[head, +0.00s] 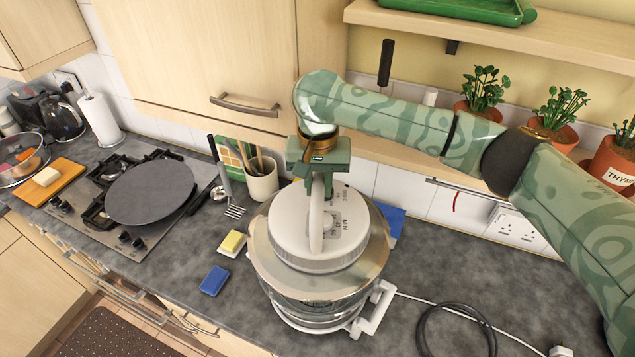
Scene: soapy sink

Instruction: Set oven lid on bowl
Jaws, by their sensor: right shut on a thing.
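The oven lid (285,232) is a round white unit with dials on top, an upright handle and a wide, clear rim. My right gripper (318,182) points down from above and is shut on the lid's handle. The lid is over the glass bowl (310,310), roughly centred on it and close to level. I cannot tell whether the lid touches the bowl's rim, as the lid hides the opening. The bowl sits in a white stand with a side handle (372,310) on the dark worktop. My left gripper is not in view.
A utensil pot (262,182) stands behind left of the bowl. A yellow sponge (232,243) and a blue sponge (214,281) lie left of it. A black pan (150,192) is on the hob. A black cable (455,325) coils at right. Potted herbs (484,92) line a shelf.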

